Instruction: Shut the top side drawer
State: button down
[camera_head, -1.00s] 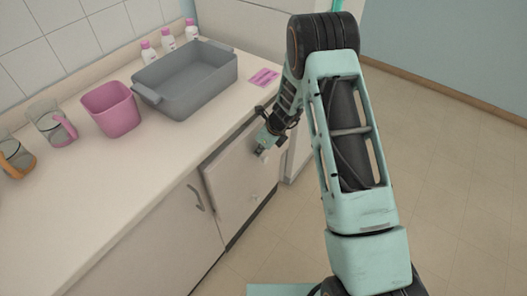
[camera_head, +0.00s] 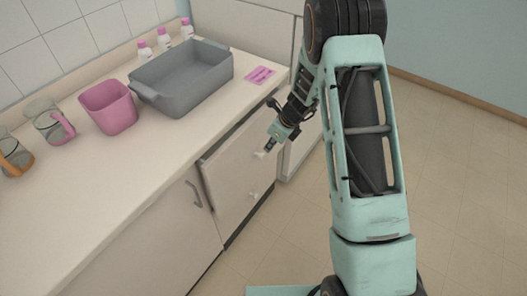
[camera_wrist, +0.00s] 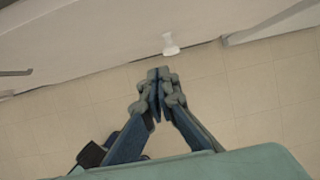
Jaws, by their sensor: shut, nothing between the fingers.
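The top side drawer (camera_head: 226,172) is a pale front under the right end of the counter. Its upper edge stands slightly out from the cabinet, with a narrow gap behind it. A small white knob (camera_head: 259,154) is on it, right by my fingertips. My gripper (camera_head: 269,147) is shut and empty, in front of the drawer's right part. In the wrist view, the shut fingers (camera_wrist: 157,74) point toward the pale front, and a white knob (camera_wrist: 170,45) lies just beyond the tips, apart from them in the picture. My arm hides part of the cabinet's right end.
A second knob (camera_head: 253,195) shows lower down, and a cabinet door with a handle (camera_head: 194,194) is to the left. The counter (camera_head: 130,171) holds a grey basin (camera_head: 185,90), a pink bin (camera_head: 108,108), glass jugs and bottles. Open floor (camera_head: 455,190) lies right.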

aim_at(245, 148)
jog(key=s+d+r+t+y+b, duration=0.3)
jog(key=s+b, duration=0.4)
jog(key=b, duration=0.9)
jog(key=shift+y, duration=0.3)
jog(key=shift+w+a+r+b+x, duration=0.15)
jog(key=shift+a+r+b+x, duration=0.25)
jog(key=shift+x, duration=1.9)
jog(key=shift+w+a+r+b+x, duration=0.15)
jog(key=shift+b+x, duration=0.35)
jog(key=shift+x, duration=1.8)
jog(key=shift+w+a+r+b+x, duration=0.15)
jog(key=shift+a+r+b+x, duration=0.2)
jog(key=shift+x, duration=1.9)
jog(key=w+a, duration=0.2)
jog(key=a, duration=0.1)
jog(key=shift+w+a+p, duration=0.3)
jog(key=shift+w+p, duration=0.05)
jog(key=shift+r, duration=0.15)
jog(key=shift+a, duration=0.15)
